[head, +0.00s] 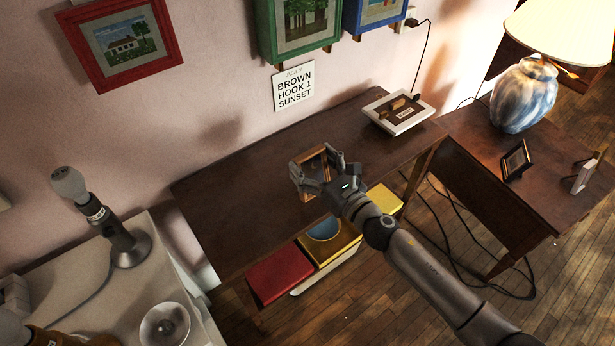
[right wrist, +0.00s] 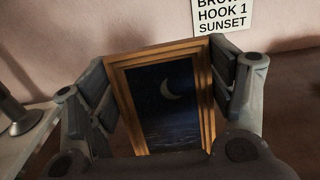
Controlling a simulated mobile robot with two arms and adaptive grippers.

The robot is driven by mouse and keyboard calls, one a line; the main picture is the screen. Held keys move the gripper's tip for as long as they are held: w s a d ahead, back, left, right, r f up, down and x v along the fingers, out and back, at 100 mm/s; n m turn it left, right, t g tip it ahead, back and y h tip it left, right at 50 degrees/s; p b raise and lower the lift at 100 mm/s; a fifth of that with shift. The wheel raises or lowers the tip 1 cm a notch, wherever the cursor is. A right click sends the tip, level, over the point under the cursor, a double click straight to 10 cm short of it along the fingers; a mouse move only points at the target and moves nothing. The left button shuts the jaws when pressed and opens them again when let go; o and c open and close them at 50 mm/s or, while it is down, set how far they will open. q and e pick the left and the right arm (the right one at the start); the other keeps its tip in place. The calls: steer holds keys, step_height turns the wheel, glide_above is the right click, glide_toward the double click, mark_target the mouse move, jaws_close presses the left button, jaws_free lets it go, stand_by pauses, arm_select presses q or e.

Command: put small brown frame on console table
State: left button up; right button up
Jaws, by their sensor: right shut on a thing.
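The small brown frame (right wrist: 172,98) is upright, slightly tilted, between the fingers of my right gripper in the right wrist view. It holds a dark night picture with a crescent moon over water. In the head view the frame (head: 314,160) is partly hidden by the fingers. My right gripper (head: 318,172) is shut on its side edges over the dark brown console table (head: 240,190). I cannot tell whether the frame's bottom touches the tabletop. My left gripper is not in view.
A white-framed display box (head: 398,112) lies at the table's right end. Red (head: 279,274) and yellow (head: 383,200) boxes sit below the tabletop. A red-framed house picture (head: 125,40) and a label (head: 294,86) are on the wall. The table's left part is clear.

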mark_target(308, 175)
steer(key=shift+w+a+f+b, duration=0.2)
steer(key=shift+w+a+f, duration=0.1)
steer(key=shift+f, duration=0.2)
steer(key=shift+w+a+f+b, duration=0.15)
steer(key=shift+w+a+f, duration=0.15)
steer(key=shift+f, duration=0.2)
steer(key=shift+w+f+b, duration=0.1)
steer(key=shift+f+b, duration=0.3)
steer(key=shift+f, duration=1.15)
steer(key=shift+f, duration=0.2)
steer(key=o, duration=1.1)
